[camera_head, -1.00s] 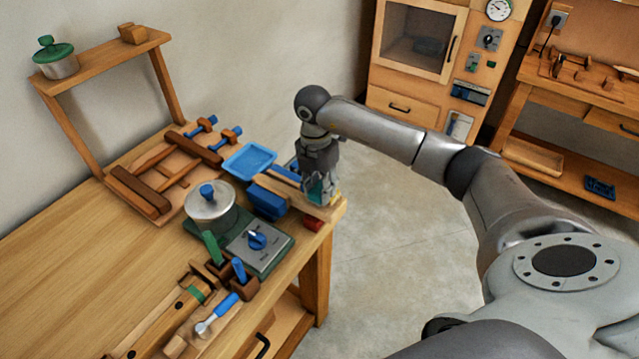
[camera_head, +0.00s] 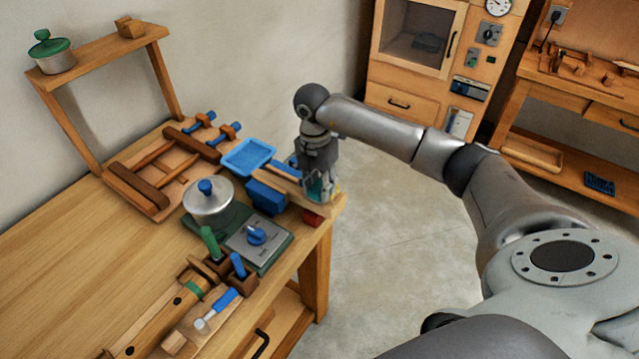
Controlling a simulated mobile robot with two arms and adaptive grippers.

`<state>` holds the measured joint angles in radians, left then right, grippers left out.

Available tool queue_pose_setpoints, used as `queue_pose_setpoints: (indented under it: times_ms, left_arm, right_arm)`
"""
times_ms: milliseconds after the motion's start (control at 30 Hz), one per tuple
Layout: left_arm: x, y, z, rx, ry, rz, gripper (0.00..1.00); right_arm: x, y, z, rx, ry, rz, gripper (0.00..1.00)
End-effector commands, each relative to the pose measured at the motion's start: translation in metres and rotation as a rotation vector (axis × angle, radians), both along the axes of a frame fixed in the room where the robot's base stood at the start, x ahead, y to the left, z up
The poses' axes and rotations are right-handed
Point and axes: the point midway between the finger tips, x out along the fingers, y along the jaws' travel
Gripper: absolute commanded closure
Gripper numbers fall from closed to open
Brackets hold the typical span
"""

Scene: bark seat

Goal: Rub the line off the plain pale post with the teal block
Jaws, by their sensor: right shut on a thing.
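My right gripper (camera_head: 321,191) reaches down at the far right corner of the wooden workbench (camera_head: 90,262). It is shut on the teal block (camera_head: 317,187), which shows only in part between the fingers. A pale wooden piece (camera_head: 283,188), which may be the plain pale post, runs from beside the blue box up to the gripper. My left gripper is not in view.
A blue box (camera_head: 266,196), a blue tray (camera_head: 248,157) and a small red block (camera_head: 312,219) are close to the gripper. Open floor lies right of the bench.

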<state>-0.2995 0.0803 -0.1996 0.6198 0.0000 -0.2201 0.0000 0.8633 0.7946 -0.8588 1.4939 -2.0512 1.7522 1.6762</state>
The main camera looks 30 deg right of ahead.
Motion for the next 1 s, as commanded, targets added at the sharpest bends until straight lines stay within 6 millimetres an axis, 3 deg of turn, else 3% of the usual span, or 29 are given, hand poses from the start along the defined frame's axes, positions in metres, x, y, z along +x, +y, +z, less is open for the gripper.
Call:
queue_pose_setpoints:
  times_ms: [367, 1000]
  left_arm:
    - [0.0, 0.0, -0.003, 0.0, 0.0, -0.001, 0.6]
    - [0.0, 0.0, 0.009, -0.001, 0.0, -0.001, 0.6]
  right_arm:
    - [-0.001, 0.0, -0.005, 0.0, 0.0, 0.0, 0.87]
    - [-0.011, 0.027, -0.004, 0.0, 0.0, -0.001, 0.87]
